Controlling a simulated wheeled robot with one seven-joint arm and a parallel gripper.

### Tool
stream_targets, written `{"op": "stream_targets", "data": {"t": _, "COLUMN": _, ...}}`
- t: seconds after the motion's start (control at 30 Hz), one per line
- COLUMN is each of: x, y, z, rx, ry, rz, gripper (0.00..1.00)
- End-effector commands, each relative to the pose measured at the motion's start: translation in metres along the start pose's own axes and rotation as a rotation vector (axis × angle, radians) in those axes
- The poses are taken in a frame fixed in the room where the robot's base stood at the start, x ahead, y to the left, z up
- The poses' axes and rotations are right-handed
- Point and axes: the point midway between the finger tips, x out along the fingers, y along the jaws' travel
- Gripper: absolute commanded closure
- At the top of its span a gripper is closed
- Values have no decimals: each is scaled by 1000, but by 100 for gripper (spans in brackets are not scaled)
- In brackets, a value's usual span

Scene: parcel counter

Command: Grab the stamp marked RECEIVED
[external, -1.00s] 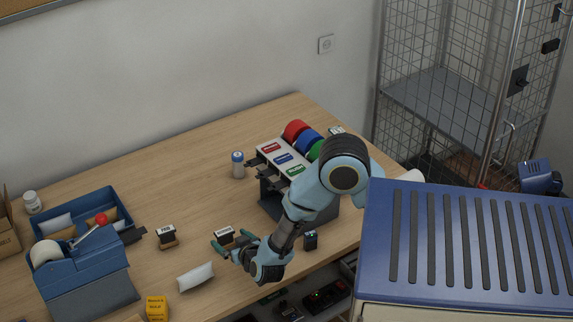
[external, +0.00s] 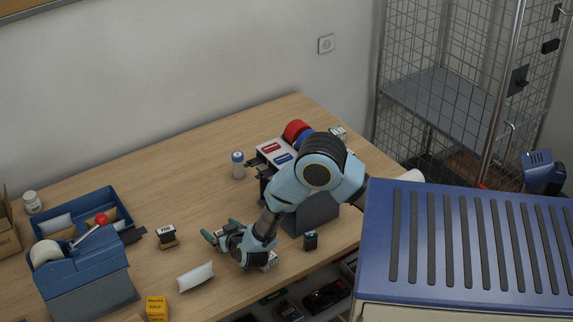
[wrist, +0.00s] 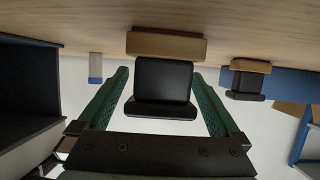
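My gripper (external: 222,230) is low over the counter, left of my forearm, with its teal fingers apart. In the wrist view my gripper (wrist: 160,75) has one green finger on each side of a stamp with a black body (wrist: 163,82) and a wooden base. The fingers look spread, with no clear grip on it. No lettering on this stamp is readable there, and the gripper hides it in the external view. A second stamp (external: 167,237) with a white label, seemingly PAID, stands to the left; a similar stamp (wrist: 247,82) shows at right in the wrist view.
A blue dispenser (external: 85,268) stands at left. A white packet (external: 196,277) and a yellow box (external: 156,307) lie near the front edge. A rack with coloured labels (external: 273,147), a small black device (external: 310,240) and a capped bottle (external: 238,166) are nearby. The middle back is clear.

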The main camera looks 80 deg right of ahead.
Motion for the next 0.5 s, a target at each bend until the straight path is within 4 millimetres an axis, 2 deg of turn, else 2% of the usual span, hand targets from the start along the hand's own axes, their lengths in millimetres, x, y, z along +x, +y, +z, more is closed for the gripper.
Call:
{"op": "stream_targets", "data": {"t": 0.07, "x": 0, "y": 0, "z": 0, "rx": 0, "ry": 0, "rz": 0, "gripper": 10}}
{"op": "stream_targets", "data": {"t": 0.5, "x": 0, "y": 0, "z": 0, "rx": 0, "ry": 0, "rz": 0, "gripper": 60}}
